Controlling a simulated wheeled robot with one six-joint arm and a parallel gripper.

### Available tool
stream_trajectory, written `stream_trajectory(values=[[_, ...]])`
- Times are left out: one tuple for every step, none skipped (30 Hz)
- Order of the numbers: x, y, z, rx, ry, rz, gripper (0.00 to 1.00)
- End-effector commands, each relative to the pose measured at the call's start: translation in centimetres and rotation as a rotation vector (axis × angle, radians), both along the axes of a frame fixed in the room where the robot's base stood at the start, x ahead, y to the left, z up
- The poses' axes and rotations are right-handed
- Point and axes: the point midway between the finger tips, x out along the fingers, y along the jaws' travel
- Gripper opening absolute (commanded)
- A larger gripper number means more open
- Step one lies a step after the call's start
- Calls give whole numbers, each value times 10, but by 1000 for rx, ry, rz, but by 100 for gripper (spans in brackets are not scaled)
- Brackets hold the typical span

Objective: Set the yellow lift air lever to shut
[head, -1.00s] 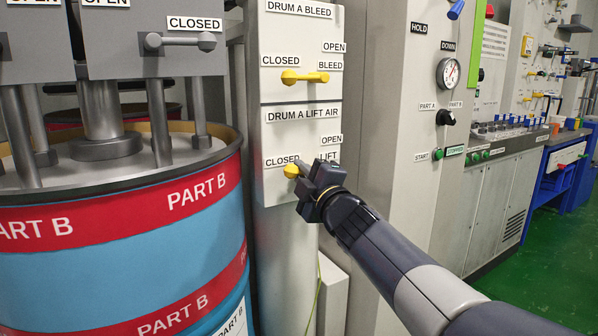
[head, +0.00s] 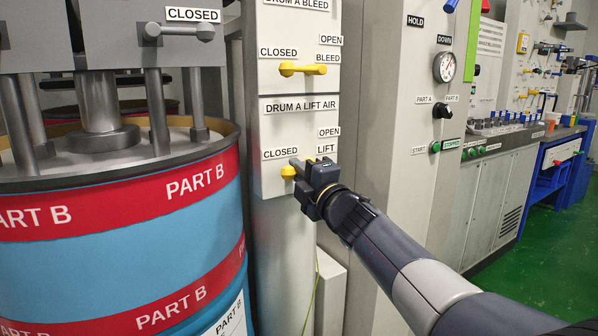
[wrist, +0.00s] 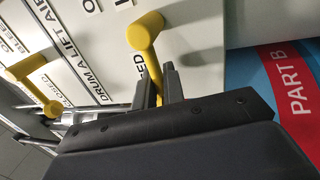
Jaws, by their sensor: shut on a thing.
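The yellow lift air lever (head: 288,172) is on the lower panel, below the labels DRUM A LIFT AIR, CLOSED, and OPEN LIFT. The gripper is shut on this bar. The lever's exact angle is hard to tell in the head view.
A similar yellow bleed lever (head: 303,69) lies level on the panel above; it also shows in the wrist view (wrist: 32,80). A blue and red PART B drum (head: 110,215) stands close at left. A cabinet with a gauge (head: 446,67) stands at right.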

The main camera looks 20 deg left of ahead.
Motion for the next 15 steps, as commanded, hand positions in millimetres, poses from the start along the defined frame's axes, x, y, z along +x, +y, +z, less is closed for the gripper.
stream_trajectory(values=[[-3,4,-1,-3,-3,11,0],[-3,4,-1,-3,-3,11,0],[-3,4,-1,-3,-3,11,13],[-3,4,-1,-3,-3,11,16],[-3,4,-1,-3,-3,11,18],[-4,4,-1,-3,-3,11,22],[-4,4,-1,-3,-3,11,24],[-4,4,-1,-2,-3,12,26],[-3,4,-1,-1,-3,11,28],[-3,4,-1,-1,-3,11,28],[-3,3,-1,-2,-2,10,28],[-3,3,-1,-2,-2,9,28],[-2,3,-1,-1,-1,8,28],[-2,2,-1,-1,-1,7,28],[-2,2,-1,-2,0,6,28]])
